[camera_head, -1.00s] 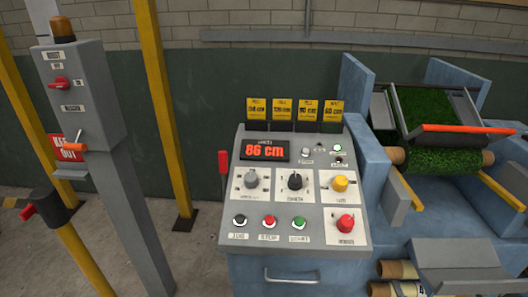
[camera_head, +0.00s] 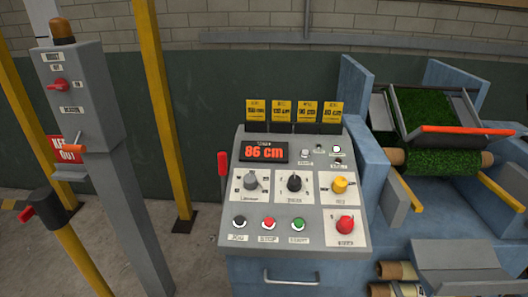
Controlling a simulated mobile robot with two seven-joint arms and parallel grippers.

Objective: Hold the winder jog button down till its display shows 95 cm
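The winder's display (camera_head: 264,152) on the sloping grey control panel (camera_head: 318,224) reads 86 cm in red digits. The black jog button (camera_head: 239,222) sits at the panel's lower left, beside a red stop button (camera_head: 268,223) and a green start button (camera_head: 298,224). Nothing touches the jog button. Neither of my grippers shows in the head view.
Three knobs, grey, black (camera_head: 294,183) and yellow, and a large red button (camera_head: 345,224) are on the panel. Yellow tags (camera_head: 282,111) stand behind it. The turf roll (camera_head: 442,162) is at right. A grey post box (camera_head: 79,100) and yellow posts are at left.

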